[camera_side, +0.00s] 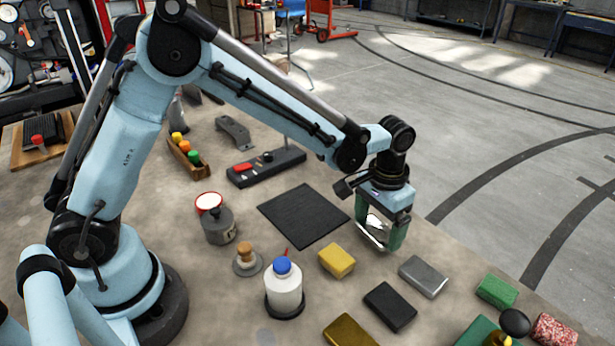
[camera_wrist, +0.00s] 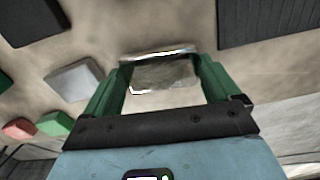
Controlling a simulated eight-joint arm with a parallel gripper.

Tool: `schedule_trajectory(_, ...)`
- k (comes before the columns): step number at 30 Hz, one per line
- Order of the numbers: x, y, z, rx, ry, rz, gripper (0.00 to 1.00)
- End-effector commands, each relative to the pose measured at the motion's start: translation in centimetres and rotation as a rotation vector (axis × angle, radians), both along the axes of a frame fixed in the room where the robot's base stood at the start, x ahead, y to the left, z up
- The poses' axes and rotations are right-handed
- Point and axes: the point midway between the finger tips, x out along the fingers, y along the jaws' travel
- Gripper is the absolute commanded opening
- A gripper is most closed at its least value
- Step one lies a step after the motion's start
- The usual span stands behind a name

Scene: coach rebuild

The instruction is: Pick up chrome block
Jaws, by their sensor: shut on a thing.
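The shiny chrome block (camera_side: 377,226) sits between the green fingers of my gripper (camera_side: 379,236), at the right of the black mat in the side view. The wrist view shows the mirror-like chrome block (camera_wrist: 165,76) spanning the gap between both fingers of my gripper (camera_wrist: 162,62). My gripper is shut on it and points down. The fingers hide parts of the block. I cannot tell for certain how far its underside is from the table.
A grey metal block (camera_side: 423,276), yellow block (camera_side: 337,261), black block (camera_side: 390,306) and green block (camera_side: 497,291) lie nearby. A blue-capped white bottle (camera_side: 284,288) stands to the left. The black mat (camera_side: 303,215) is bare. The table edge is close on the right.

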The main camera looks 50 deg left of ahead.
Motion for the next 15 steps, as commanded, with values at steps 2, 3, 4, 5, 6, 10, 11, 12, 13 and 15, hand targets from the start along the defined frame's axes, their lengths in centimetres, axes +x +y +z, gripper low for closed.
schedule_trajectory(2, 0.0, 0.0, 1.2, 0.000, 0.000, 0.000, 0.53)
schedule_trajectory(3, 0.0, 0.0, 1.9, 0.000, 0.000, 0.000, 0.53)
schedule_trajectory(4, 0.0, 0.0, 2.5, 0.000, 0.000, 0.000, 0.53)
schedule_trajectory(5, -0.1, 0.0, 3.1, 0.000, 0.000, 0.000, 0.53)
schedule_trajectory(6, -0.9, -0.9, 3.5, 0.000, 0.000, -0.005, 0.53)
schedule_trajectory(10, -3.2, -2.9, 5.2, 0.000, 0.000, -0.006, 0.53)
schedule_trajectory(11, -3.7, -3.4, 5.6, 0.000, 0.000, -0.007, 0.53)
schedule_trajectory(12, -4.4, -4.0, 6.2, 0.000, 0.000, -0.006, 0.53)
schedule_trajectory(13, -4.8, -4.4, 6.5, 0.000, 0.000, -0.006, 0.53)
schedule_trajectory(15, -5.8, -5.3, 7.3, 0.000, 0.000, -0.006, 0.53)
